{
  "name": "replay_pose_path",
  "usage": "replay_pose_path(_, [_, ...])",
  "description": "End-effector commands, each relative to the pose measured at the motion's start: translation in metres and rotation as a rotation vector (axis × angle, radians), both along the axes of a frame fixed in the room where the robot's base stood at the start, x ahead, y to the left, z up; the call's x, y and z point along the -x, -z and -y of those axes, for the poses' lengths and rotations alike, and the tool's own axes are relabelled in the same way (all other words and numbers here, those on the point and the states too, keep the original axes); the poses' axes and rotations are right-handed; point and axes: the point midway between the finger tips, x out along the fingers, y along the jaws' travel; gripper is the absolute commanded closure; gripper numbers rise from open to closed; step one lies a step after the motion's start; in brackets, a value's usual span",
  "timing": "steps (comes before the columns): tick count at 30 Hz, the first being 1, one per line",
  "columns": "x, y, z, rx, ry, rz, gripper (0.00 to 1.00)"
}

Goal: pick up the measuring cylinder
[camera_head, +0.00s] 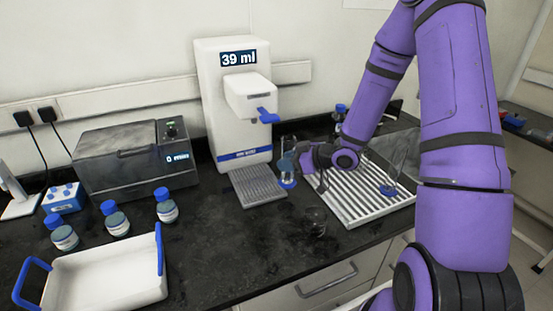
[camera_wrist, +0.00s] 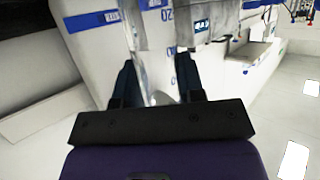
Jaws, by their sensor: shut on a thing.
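The measuring cylinder (camera_head: 287,172) is a clear upright tube with a blue base, to the right of the dispenser's drip tray in the head view. My gripper (camera_head: 296,156) reaches it from the right and is shut on it. In the wrist view, my gripper's two dark fingers (camera_wrist: 157,82) stand on either side of the clear tube, which is hard to make out against the white dispenser. I cannot tell whether the blue base touches the counter.
The white dispenser (camera_head: 222,110) reads 39 ml, with a grey drip tray (camera_head: 258,188) below. Three blue-capped bottles (camera_head: 116,220) and a white tray (camera_head: 105,280) stand left.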

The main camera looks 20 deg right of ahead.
Motion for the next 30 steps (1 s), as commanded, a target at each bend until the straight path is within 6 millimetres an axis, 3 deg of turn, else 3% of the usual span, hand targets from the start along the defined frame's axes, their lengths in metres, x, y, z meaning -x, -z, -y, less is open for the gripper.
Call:
replay_pose_path(16, [0.039,0.000,0.039,0.001,0.001,0.001,0.95])
replay_pose_path(30, [0.053,0.000,0.053,0.000,0.001,0.002,0.95])
